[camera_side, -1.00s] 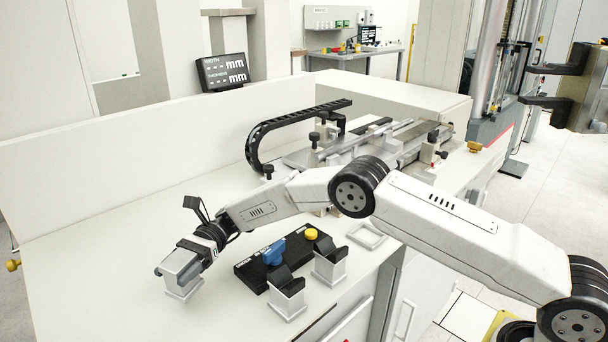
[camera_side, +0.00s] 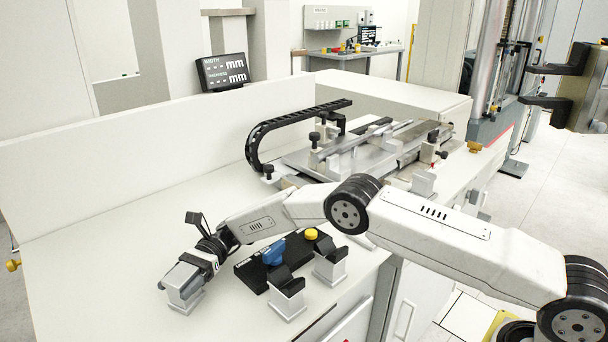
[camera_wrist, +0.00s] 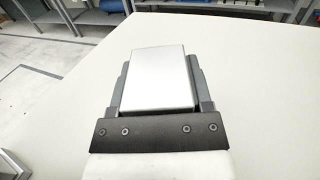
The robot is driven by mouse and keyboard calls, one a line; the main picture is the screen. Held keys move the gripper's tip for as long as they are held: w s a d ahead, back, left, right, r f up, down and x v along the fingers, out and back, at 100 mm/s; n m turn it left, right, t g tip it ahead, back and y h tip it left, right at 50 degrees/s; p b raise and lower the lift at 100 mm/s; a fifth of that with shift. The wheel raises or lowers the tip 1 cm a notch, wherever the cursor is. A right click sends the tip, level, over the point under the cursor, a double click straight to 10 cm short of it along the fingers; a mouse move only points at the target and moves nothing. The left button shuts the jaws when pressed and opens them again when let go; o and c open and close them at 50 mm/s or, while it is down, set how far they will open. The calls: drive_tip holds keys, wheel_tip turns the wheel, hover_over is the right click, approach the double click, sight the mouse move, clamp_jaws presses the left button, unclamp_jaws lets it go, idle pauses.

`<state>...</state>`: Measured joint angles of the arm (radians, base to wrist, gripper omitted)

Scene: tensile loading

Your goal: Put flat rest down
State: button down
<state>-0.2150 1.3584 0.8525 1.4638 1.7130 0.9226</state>
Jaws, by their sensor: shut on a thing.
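The flat rest is a plain silver block held in my gripper (camera_side: 186,272). In the side view the rest (camera_side: 184,298) is at the lower left, upright, with its base at or just above the white bench top; I cannot tell whether it touches. In the wrist view the flat silver top of the rest (camera_wrist: 158,76) fills the space between the dark fingers of my gripper (camera_wrist: 158,100), which are shut on its two sides. Its lower part is hidden there.
Two silver blocks with black notched tops, a front one (camera_side: 287,298) and a rear one (camera_side: 330,264), stand to the right. Behind them lies a black panel (camera_side: 247,270) with a blue part (camera_side: 274,253) and a yellow knob (camera_side: 312,234). The bench left of my gripper is clear.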

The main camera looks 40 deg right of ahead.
unclamp_jaws()
drive_tip(key=shift+f, duration=0.1)
drive_tip(key=shift+v, duration=6)
